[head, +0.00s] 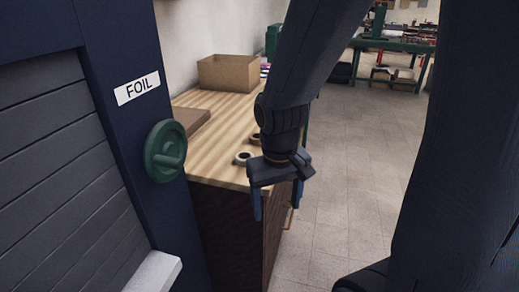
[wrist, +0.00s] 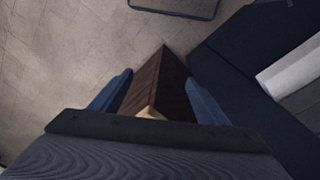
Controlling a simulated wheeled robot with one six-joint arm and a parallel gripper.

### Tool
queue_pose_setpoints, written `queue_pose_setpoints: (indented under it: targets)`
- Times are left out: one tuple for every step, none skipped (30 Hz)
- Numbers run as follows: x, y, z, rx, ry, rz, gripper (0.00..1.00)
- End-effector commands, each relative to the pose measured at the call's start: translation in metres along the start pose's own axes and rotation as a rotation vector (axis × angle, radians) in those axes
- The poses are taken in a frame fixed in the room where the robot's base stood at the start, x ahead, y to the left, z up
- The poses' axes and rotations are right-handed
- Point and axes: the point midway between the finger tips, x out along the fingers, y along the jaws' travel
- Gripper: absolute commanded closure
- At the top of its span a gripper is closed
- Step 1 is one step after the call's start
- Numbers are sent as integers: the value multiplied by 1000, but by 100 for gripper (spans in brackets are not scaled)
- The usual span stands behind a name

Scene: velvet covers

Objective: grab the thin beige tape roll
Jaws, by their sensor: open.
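Two small tape rolls lie near the front right end of the wooden worktop (head: 215,112). The nearer one is a pale, low roll (head: 242,158) with a dark centre. The other is a browner roll (head: 255,139) just behind it, partly hidden by my arm. I cannot tell for sure which is the thin beige one. My gripper (head: 276,206) is open and empty, pointing down beside the worktop's front right corner, right of the rolls. In the wrist view my blue fingers (wrist: 158,78) are apart, with the dark cabinet side between them; no roll shows there.
Tiled floor (head: 352,160) is clear to the right.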

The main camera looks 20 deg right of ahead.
Motion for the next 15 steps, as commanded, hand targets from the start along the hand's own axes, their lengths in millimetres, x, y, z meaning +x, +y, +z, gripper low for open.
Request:
queue_pose_setpoints:
  targets:
    - [-11, 7, -16, -6, 41, 21, 31]
    - [-15, 11, -28, -10, 74, 34, 31]
    - [-21, 16, -46, -18, 122, 47, 31]
    - [-25, 19, -60, -24, 159, 54, 31]
    - [-30, 21, -74, -30, 196, 57, 31]
    - [-36, 23, -92, -41, 245, 55, 31]
    - [-40, 23, -105, -49, 280, 50, 31]
    - [-43, 22, -117, -57, 312, 42, 31]
    - [-48, 20, -131, -68, 351, 29, 31]
    - [-51, 18, -140, -78, 377, 16, 31]
    - [-54, 15, -148, -87, 400, 2, 31]
    - [-57, 11, -158, -98, 427, -16, 31]
    - [-59, 7, -164, -105, 442, -32, 31]
    - [-61, 4, -168, -112, 456, -46, 31]
    - [-62, 1, -174, -119, 471, -61, 31]
